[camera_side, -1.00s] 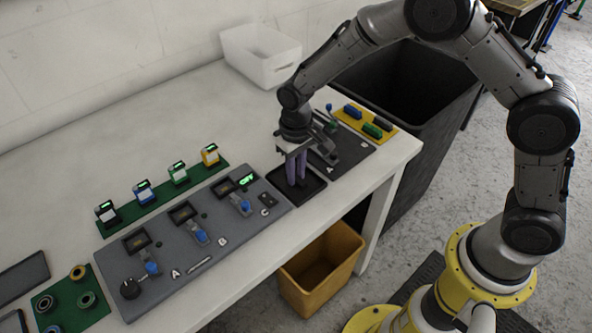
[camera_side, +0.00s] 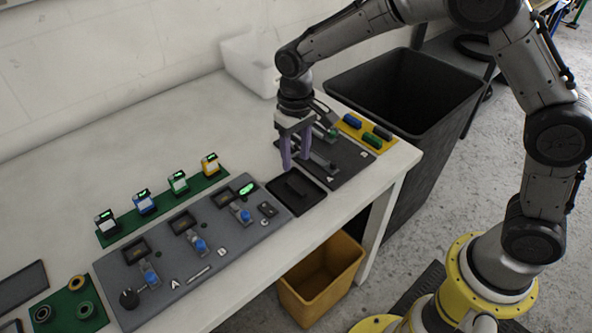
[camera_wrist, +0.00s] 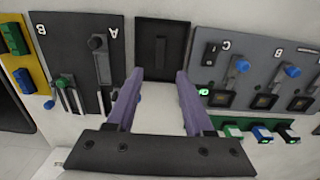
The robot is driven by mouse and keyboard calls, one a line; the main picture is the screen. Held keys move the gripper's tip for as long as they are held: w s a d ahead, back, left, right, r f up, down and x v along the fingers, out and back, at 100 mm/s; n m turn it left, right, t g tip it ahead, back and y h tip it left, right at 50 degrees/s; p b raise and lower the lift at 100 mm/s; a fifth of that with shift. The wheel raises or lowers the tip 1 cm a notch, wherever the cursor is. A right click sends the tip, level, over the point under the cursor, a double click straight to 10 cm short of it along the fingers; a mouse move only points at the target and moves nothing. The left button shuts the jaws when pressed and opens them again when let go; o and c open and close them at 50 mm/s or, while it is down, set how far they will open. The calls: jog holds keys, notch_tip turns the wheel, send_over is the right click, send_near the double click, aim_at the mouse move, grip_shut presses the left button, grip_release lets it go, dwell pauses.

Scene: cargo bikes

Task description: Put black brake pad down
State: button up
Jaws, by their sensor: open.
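The black brake pad (camera_side: 297,186) lies in the small black tray (camera_side: 306,205) at the table's front, between the two grey boards. It is dark on dark and hard to make out, but also shows in the wrist view (camera_wrist: 160,49) inside the tray (camera_wrist: 143,30). My gripper (camera_side: 295,163) is above the tray, apart from it, with its purple fingers spread and nothing between them. In the wrist view the open fingers (camera_wrist: 158,78) point toward the tray.
A grey board (camera_side: 222,226) with clamps and stations marked A, B and C is left of the tray. A dark board (camera_side: 352,158) with a clamp is right, beside a yellow tray (camera_side: 349,115) of coloured blocks. A white bin (camera_side: 247,62) stands behind.

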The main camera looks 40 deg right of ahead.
jog(key=shift+r, duration=1.85)
jog(key=s+d+r+t, duration=0.2)
jog(key=s+d+r, duration=0.3)
jog(key=s+r, duration=0.25)
jog(key=s+d+r+t, duration=0.1)
jog(key=s+d, duration=0.2)
jog(key=s, duration=0.6)
jog(key=s+d+r+t, duration=0.2)
jog(key=s+d, duration=0.1)
jog(key=s, duration=0.7)
jog(key=shift+d+t, duration=0.3)
jog(key=shift+d, duration=0.1)
